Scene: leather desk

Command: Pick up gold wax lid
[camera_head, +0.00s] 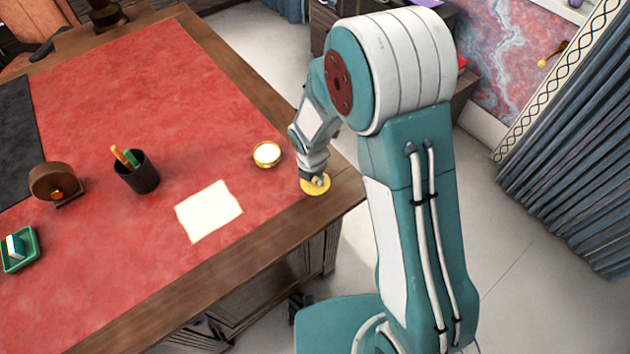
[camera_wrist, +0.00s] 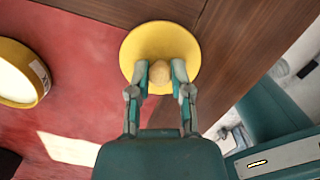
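The gold wax lid (camera_head: 318,188) is a round yellow disc with a small round knob, at the near right corner of the desk, over the wooden border. In the wrist view the lid (camera_wrist: 160,42) lies at top centre, seen from above. My gripper (camera_head: 314,180) points down at it; in the wrist view its two fingers (camera_wrist: 160,74) are drawn in on both sides of the knob and look closed on it. I cannot tell whether the lid touches the desk. A gold candle jar (camera_head: 267,154) with white wax stands to its left, also in the wrist view (camera_wrist: 20,75).
A paper sheet (camera_head: 208,211), a dark pen cup (camera_head: 138,175), a brown round-topped object (camera_head: 55,184) and a green tray (camera_head: 19,262) stand further left on the red leather desk top (camera_head: 130,110). The desk's edge is close beside the lid.

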